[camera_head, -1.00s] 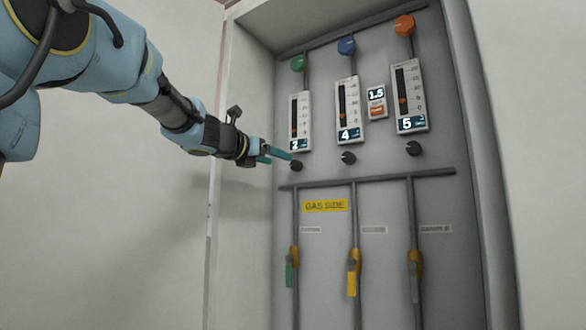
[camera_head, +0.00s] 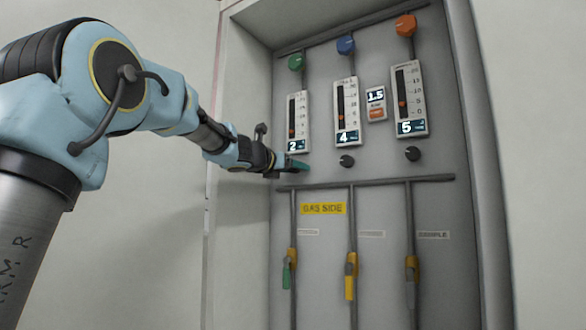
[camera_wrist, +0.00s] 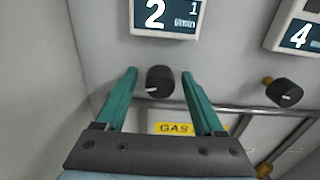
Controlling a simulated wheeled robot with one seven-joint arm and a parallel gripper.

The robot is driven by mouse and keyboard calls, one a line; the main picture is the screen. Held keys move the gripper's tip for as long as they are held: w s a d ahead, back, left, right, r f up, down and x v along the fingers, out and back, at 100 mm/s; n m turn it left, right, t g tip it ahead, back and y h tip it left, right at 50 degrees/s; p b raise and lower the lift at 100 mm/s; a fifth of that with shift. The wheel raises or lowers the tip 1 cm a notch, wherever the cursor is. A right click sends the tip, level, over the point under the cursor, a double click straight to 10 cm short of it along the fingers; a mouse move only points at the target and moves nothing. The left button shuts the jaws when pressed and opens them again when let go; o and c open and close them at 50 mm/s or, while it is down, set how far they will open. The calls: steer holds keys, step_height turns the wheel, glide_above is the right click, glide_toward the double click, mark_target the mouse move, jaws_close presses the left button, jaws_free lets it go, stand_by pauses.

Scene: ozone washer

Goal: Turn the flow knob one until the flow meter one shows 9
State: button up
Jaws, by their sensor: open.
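Flow meter one (camera_head: 298,122) is the leftmost meter on the panel and reads 2; its display also shows in the wrist view (camera_wrist: 166,17). The black flow knob one (camera_wrist: 159,81) sits below it, with a white mark on its face. In the wrist view my gripper (camera_wrist: 159,74) is open, with one green finger on each side of the knob. A gap shows between the knob and each finger. In the head view my gripper (camera_head: 294,165) is in front of the knob and hides it.
The middle meter (camera_head: 346,110) reads 4 and the right meter (camera_head: 409,98) reads 5, with black knobs (camera_head: 346,160) and (camera_head: 413,153) below them. A horizontal pipe (camera_head: 375,182) runs below the knobs. The cabinet's left wall (camera_head: 240,100) is close to my arm.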

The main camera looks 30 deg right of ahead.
jaws_close()
stand_by(0.4)
steer(key=shift+m, duration=0.3)
steer(key=m+b, duration=0.3)
steer(key=m, duration=0.1)
steer(key=shift+f+b, duration=0.15)
steer(key=shift+b, duration=0.25)
steer(key=m+b, duration=0.2)
steer(key=m, duration=0.3)
steer(key=shift+b, duration=0.35)
steer(key=m+b, duration=0.2)
steer(key=m, duration=0.2)
steer(key=m+b, duration=0.2)
steer(key=m, duration=0.3)
steer(key=shift+r+b, duration=0.2)
steer(key=shift+b, duration=0.15)
